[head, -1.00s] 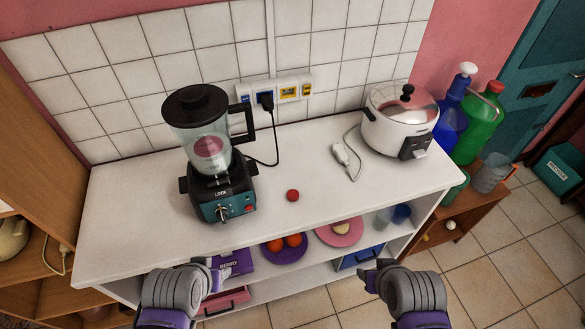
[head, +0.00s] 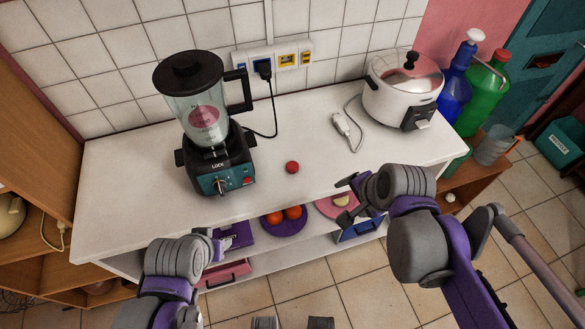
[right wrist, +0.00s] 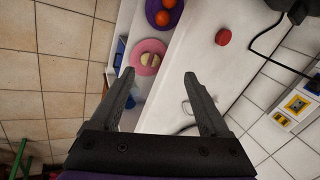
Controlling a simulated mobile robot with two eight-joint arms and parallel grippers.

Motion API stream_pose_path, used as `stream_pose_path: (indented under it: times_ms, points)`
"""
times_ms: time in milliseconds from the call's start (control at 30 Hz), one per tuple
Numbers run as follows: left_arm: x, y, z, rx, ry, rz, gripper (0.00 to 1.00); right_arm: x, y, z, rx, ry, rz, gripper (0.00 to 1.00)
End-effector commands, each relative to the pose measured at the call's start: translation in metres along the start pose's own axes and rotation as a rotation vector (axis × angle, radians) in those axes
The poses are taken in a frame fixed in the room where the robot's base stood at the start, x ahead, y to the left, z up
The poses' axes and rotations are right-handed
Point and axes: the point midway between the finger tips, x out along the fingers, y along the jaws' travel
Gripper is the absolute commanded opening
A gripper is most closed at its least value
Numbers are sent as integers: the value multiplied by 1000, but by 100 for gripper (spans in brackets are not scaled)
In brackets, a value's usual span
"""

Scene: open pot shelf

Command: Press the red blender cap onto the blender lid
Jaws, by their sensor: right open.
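The small red blender cap (head: 292,167) lies on the white counter, right of the blender; it also shows in the right wrist view (right wrist: 223,37). The blender (head: 207,125) stands upright with its black lid (head: 188,70) on the jar. My right gripper (head: 350,187) is open and empty at the counter's front edge, right of the cap and apart from it. In the right wrist view its two fingers (right wrist: 158,88) are spread, with the cap beyond them. My left gripper (head: 222,240) is in front of the counter, below the blender; its finger opening is unclear.
A rice cooker (head: 402,90) stands at the counter's right, with a white plug and cord (head: 345,125) beside it. The shelf below holds a purple plate (head: 285,222) of orange fruits and a pink plate (head: 332,208). The counter (head: 262,195) around the cap is clear.

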Motion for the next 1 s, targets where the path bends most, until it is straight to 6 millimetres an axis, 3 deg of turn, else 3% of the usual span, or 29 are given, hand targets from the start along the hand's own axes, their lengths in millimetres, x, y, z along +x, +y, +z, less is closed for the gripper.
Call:
stream_pose_path:
  times_ms: [33,200,400,600,1000]
  points:
    - [4,0,4,0,-3,0,50,6,-18,-1,155,-30,-4,79]
    - [12,0,10,0,-7,0,50,20,-72,-2,691,-131,11,79]
    - [17,0,14,0,-9,0,50,34,-114,0,1134,-211,65,79]
    - [18,0,15,0,-10,0,50,39,-130,1,1306,-239,95,79]
    - [18,0,15,0,-10,0,50,45,-130,3,1316,-240,97,79]
